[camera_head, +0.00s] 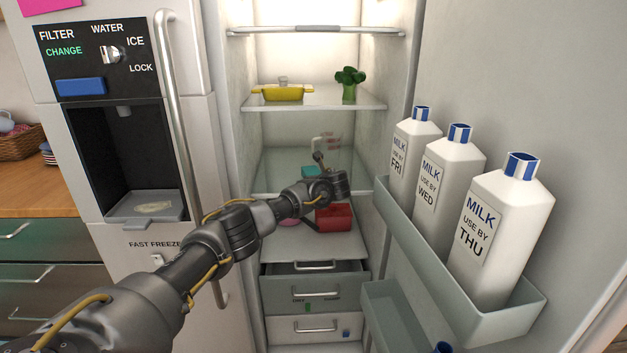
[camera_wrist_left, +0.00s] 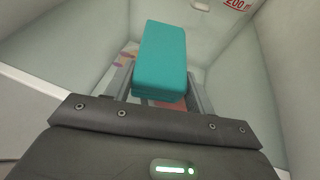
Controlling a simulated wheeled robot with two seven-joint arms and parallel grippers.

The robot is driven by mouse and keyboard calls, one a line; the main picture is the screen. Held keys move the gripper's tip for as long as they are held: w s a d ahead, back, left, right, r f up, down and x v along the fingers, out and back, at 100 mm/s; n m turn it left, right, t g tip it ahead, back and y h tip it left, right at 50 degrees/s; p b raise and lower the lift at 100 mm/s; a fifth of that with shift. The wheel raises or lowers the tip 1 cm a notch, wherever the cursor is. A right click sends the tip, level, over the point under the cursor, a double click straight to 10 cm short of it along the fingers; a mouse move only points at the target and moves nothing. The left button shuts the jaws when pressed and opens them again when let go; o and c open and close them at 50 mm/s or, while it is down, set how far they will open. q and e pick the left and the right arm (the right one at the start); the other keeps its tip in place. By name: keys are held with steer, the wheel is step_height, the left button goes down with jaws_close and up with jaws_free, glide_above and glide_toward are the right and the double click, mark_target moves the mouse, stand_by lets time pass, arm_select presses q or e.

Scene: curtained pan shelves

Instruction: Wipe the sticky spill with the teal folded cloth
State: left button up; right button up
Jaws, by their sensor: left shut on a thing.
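My left gripper (camera_wrist_left: 158,92) reaches into the open fridge and is shut on the teal folded cloth (camera_wrist_left: 160,55). In the head view the cloth (camera_head: 311,171) is a small teal block beyond my wrist, at the height of the glass shelf; my arm partly covers it. The gripper's fingertips are hidden in the head view. In the wrist view the cloth stands out between the two fingers. No sticky spill can be told for certain; a pale patch (camera_head: 153,207) lies on the dispenser tray. My right gripper is not in view.
A glass shelf (camera_head: 262,180) is around my wrist, with a jug (camera_head: 331,143) behind. Below are a red container (camera_head: 335,216) and a pink item (camera_head: 289,222). Milk bottles (camera_head: 448,170) stand in the door rack at right. A yellow dish (camera_head: 283,93) sits above.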

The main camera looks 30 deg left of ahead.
arm_select(q)
steer(key=shift+s+a+r+p, duration=0.1)
steer(key=shift+s+a+p, duration=0.2)
steer(key=shift+p, duration=0.2)
steer(key=shift+s+a+p, duration=0.35)
steer(key=shift+a+p, duration=0.15)
steer(key=shift+a, duration=0.05)
steer(key=shift+s+a+p, duration=0.35)
steer(key=shift+a+p, duration=0.15)
steer(key=shift+a, duration=0.05)
steer(key=shift+s+a, duration=0.2)
steer(key=shift+s+a+p, duration=0.35)
steer(key=shift+a+p, duration=0.1)
steer(key=shift+p, duration=0.15)
steer(key=shift+s+a+p, duration=0.7)
steer(key=shift+a, duration=0.25)
steer(key=shift+s+a+f, duration=0.1)
steer(key=shift+f, duration=0.1)
